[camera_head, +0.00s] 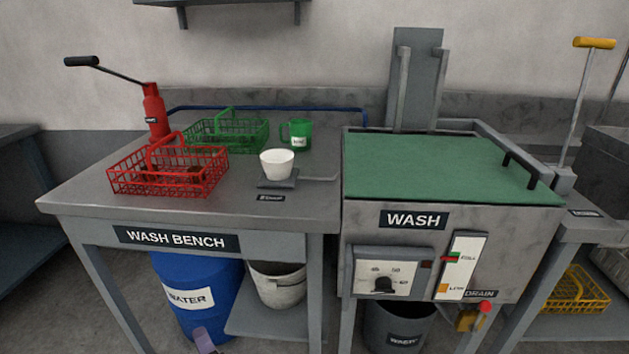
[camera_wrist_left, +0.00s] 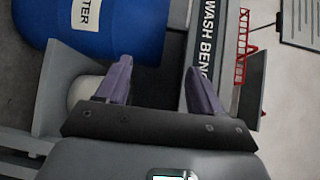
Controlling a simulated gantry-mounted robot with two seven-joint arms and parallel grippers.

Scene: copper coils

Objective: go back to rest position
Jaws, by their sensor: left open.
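My left gripper shows at the bottom edge of the head view as a purple fingertip (camera_head: 205,342), low in front of the wash bench (camera_head: 290,211). In the left wrist view its two purple fingers (camera_wrist_left: 158,82) are spread apart with nothing between them. It is apart from the bench and the blue water barrel (camera_head: 190,320). The barrel also shows at the top left of the wrist view (camera_wrist_left: 120,25). My right gripper is in neither view.
A red basket (camera_head: 125,185) with brownish contents, a green basket (camera_head: 195,135), a green mug (camera_head: 297,134) and a white cup (camera_head: 277,163) stand on the bench. The wash tank with its green surface (camera_head: 440,165) is to the right. A bucket (camera_head: 277,285) sits under the bench.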

